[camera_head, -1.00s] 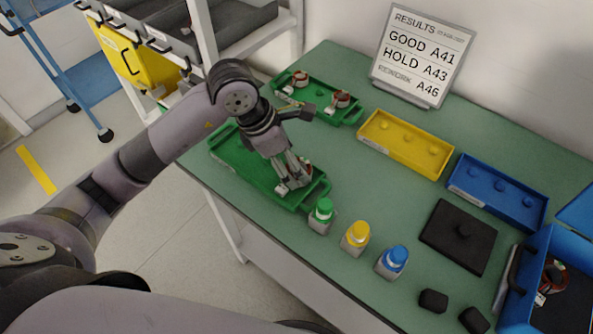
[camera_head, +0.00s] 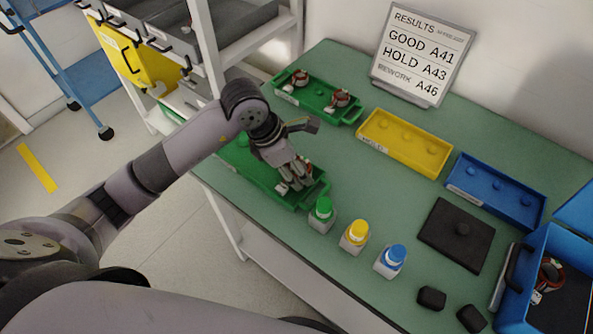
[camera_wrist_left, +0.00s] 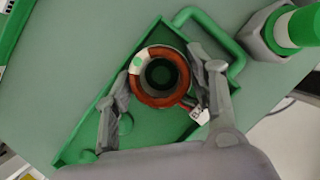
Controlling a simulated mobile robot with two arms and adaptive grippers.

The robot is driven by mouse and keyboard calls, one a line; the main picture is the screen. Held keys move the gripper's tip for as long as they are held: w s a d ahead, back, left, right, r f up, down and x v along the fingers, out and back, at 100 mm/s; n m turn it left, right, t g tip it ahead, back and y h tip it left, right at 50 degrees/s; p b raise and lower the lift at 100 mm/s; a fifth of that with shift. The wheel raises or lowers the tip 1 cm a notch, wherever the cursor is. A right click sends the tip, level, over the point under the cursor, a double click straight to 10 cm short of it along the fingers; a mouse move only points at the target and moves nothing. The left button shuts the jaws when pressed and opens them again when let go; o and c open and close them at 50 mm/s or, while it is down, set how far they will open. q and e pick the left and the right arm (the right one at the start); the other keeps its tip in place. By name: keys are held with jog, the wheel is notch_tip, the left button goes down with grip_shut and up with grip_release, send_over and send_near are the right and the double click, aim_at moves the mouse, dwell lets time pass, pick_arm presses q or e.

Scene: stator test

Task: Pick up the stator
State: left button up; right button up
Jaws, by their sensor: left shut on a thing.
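The stator (camera_wrist_left: 134,75), a ring with copper-red windings, a white patch with a green dot and a small white tag, shows in the left wrist view above the green tray (camera_wrist_left: 78,135). My left gripper (camera_wrist_left: 165,88) has its fingers on both sides of the stator and is shut on it. In the head view my left gripper (camera_head: 294,184) points down over the near right end of the green tray (camera_head: 243,174), and its fingers mostly hide the stator. Whether the stator still touches the tray I cannot tell. My right gripper is not in view.
Another green tray (camera_head: 349,118) holds two stators behind. A yellow tray (camera_head: 405,165) and a blue tray (camera_head: 525,215) lie to the right. A results sign stands at the back.

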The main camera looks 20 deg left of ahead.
pick_arm(q)
jog(key=c, duration=0.8)
